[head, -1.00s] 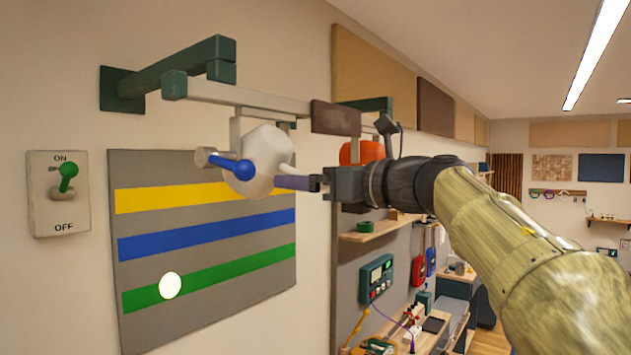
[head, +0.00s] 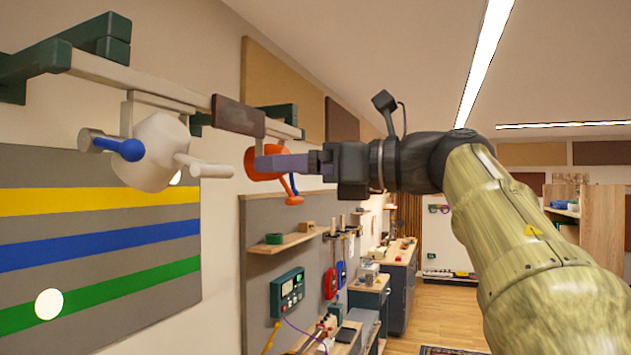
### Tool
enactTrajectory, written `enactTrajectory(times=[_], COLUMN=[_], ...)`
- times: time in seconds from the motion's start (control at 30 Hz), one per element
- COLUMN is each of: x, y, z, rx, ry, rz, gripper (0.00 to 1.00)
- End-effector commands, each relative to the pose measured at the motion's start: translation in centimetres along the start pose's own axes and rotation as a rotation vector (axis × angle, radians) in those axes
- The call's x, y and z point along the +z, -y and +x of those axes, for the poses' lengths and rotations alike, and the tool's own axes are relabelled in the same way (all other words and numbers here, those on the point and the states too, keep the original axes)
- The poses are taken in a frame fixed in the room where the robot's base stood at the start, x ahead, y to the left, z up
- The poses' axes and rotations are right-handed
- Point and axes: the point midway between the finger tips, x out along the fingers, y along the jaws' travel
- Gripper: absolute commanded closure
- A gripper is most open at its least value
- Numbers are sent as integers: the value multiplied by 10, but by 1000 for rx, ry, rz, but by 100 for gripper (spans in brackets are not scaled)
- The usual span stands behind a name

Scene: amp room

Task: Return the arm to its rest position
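My arm stretches in from the right in the head view, with my gripper (head: 280,163) at its end pointing left. Its purple fingers show side-on as one bar, so I cannot tell whether they are open or shut. Nothing is seen held in them. A white spotlight (head: 155,152) with a blue knob (head: 122,148) hangs from the rail to the left. Its pale handle (head: 205,167) points toward my fingers, with a gap between them in the picture. An orange spotlight (head: 258,158) shows behind the fingers and is partly hidden by them.
A pale rail (head: 135,78) on green brackets (head: 75,50) runs along the wall. Below are a striped panel (head: 100,245), a small wooden shelf (head: 285,243), a green device (head: 288,292) and benches. Open wooden floor (head: 440,320) lies to the right.

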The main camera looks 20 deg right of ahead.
Motion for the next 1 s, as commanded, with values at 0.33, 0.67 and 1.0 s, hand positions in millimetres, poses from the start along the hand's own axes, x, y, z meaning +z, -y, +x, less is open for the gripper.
enactTrajectory(times=[0.33,0.67,1.0], x=[0,0,-14], y=[0,0,48], z=[-25,-24,-2], rx=[0,0,-43], ry=[0,0,254], rz=[0,1,395], gripper=[2,2,2])
